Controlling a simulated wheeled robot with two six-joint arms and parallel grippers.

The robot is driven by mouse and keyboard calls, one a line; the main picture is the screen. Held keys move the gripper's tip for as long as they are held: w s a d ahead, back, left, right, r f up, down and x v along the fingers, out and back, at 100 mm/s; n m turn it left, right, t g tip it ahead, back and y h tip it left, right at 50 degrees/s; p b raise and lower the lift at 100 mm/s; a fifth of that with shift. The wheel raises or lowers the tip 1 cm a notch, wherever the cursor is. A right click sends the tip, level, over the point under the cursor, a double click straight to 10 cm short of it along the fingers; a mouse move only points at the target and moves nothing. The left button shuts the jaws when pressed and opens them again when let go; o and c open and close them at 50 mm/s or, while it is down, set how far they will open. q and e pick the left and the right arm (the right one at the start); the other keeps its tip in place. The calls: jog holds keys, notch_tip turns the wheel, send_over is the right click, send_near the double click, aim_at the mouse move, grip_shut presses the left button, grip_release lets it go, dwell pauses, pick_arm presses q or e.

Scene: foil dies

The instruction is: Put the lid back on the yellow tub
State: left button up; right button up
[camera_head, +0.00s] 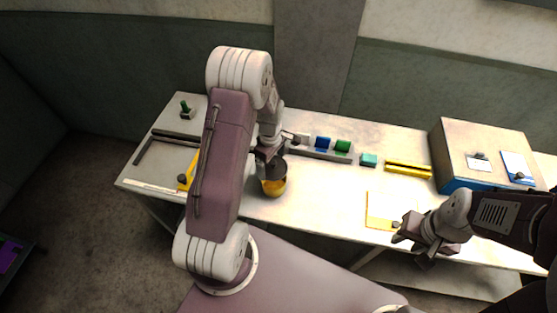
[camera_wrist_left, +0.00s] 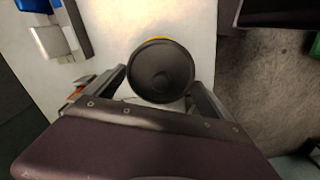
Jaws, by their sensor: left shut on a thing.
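The yellow tub (camera_head: 274,187) stands on the table below my left gripper. Its dark round lid (camera_wrist_left: 162,70) fills the space between the left fingers in the left wrist view, with a thin yellow edge of the tub (camera_wrist_left: 155,39) showing behind it. In the head view the lid (camera_head: 271,170) is at the tub's top, partly hidden by my left gripper (camera_head: 268,155). I cannot tell whether it rests fully on the rim. My left gripper is shut on the lid. My right gripper (camera_head: 400,238) is at the table's front right; its fingers are too small to read.
A teal block (camera_head: 369,160), a yellow bar (camera_head: 408,169) and a large box (camera_head: 480,150) are to the right.

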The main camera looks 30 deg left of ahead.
pick_arm(q)
jog(key=shift+d+f, duration=0.1)
jog(key=shift+d, duration=0.05)
jog(key=shift+f, duration=0.2)
notch_tip(320, 180, down, 6)
jog(key=b, duration=0.5)
jog(key=shift+w, duration=0.1)
jog(key=shift+r, duration=0.1)
dwell(0.7)
jog(key=shift+f, duration=0.2)
dwell(0.3)
dwell(0.5)
